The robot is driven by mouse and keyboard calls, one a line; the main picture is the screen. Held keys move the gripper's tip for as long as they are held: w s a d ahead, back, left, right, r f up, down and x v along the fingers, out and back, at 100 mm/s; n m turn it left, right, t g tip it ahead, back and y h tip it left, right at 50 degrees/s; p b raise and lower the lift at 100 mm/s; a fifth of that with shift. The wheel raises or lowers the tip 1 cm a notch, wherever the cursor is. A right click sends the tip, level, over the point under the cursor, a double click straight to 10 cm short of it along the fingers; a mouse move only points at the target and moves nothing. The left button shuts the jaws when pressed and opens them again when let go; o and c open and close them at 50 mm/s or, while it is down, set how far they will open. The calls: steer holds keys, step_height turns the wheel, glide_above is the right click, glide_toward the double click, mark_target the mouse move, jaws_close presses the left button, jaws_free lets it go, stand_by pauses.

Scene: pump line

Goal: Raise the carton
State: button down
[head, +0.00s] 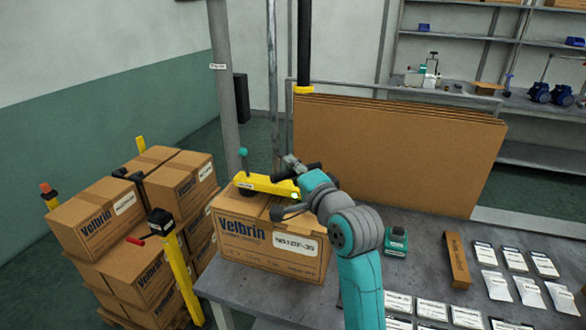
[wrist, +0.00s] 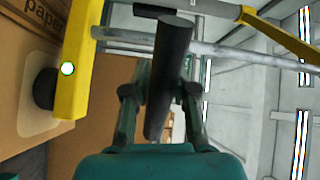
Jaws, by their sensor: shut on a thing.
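The Velbrin carton (head: 262,255) sits on the near-left part of the grey bench, its label facing me. A yellow lifter bar (head: 262,185) lies across its top. In the wrist view the yellow bar (wrist: 72,65) shows a small lit green lamp, and its black suction cup (wrist: 44,88) is against a pale patch on the cardboard. My gripper (head: 293,167) is above the carton's back right. In the wrist view my gripper (wrist: 160,95) is shut around a black cylindrical handle (wrist: 170,70). My arm hides part of the carton's right side.
Stacked cartons (head: 140,220) stand on a pallet at left, with a yellow post (head: 178,270) beside them. A grey pole (head: 222,90) and a hanging black tube (head: 304,45) rise behind. Large brown sheets (head: 400,150) stand behind the bench. Packets and a green device (head: 397,240) lie right.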

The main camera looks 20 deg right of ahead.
step_height(320, 180, up, 7)
steer(key=shift+r, duration=0.1)
stand_by(0.4)
steer(key=c, duration=1.2)
jaws_free()
steer(key=shift+s, duration=0.1)
steer(key=s, duration=0.4)
steer(key=s+d, duration=0.1)
steer(key=s, duration=0.3)
steer(key=s+d, duration=0.1)
steer(key=s, duration=0.2)
steer(key=shift+s, duration=0.4)
steer(key=shift+f, duration=0.2)
